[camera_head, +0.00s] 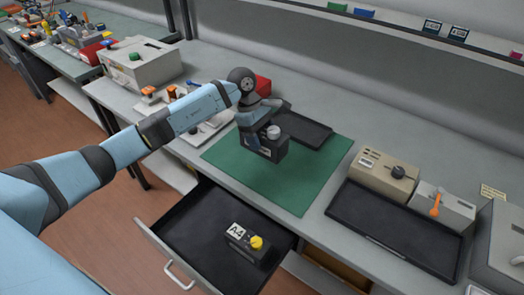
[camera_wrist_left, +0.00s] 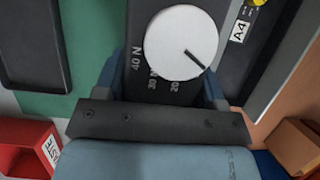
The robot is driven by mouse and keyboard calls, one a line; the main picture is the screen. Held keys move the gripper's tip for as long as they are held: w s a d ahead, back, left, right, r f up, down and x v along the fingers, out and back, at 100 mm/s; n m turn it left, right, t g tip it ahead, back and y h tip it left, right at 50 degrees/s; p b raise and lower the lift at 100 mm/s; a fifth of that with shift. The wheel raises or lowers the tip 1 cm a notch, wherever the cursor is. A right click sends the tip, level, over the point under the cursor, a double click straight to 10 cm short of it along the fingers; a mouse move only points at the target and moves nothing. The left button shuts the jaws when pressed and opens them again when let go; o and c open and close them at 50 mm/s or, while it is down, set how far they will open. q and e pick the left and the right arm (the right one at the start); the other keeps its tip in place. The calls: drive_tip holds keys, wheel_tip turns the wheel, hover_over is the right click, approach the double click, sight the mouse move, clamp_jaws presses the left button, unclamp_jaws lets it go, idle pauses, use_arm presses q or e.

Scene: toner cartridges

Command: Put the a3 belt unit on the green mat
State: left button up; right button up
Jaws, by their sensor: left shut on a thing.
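My left gripper (camera_head: 258,122) is shut on a dark belt unit (camera_head: 270,152) with a pale round dial. The unit is over the far part of the green mat (camera_head: 300,183); I cannot tell whether it touches. In the left wrist view the unit (camera_wrist_left: 165,88) lies between my left gripper's fingers (camera_wrist_left: 163,88), its white dial marked 40 N, 30 N and 20. Its name label is not readable. The mat also shows at left in the left wrist view (camera_wrist_left: 50,104). My right gripper is not in view.
A black tray (camera_head: 308,132) lies at the mat's far edge. An open drawer (camera_head: 190,228) below the bench holds a unit (camera_head: 240,240) labelled A4 with a yellow knob. A beige box (camera_head: 375,178) and a dark tray (camera_head: 385,222) stand right of the mat. The mat's near part is clear.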

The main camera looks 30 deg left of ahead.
use_arm(q)
drive_tip(key=shift+f, duration=3.15)
drive_tip(key=shift+f, duration=0.2)
drive_tip(key=o, duration=1.2)
drive_tip(key=shift+r, duration=0.25)
drive_tip(key=v, duration=1.1)
drive_tip(key=shift+a+r+b, duration=0.2)
drive_tip(key=shift+r+b, duration=0.1)
drive_tip(key=shift+r, duration=0.05)
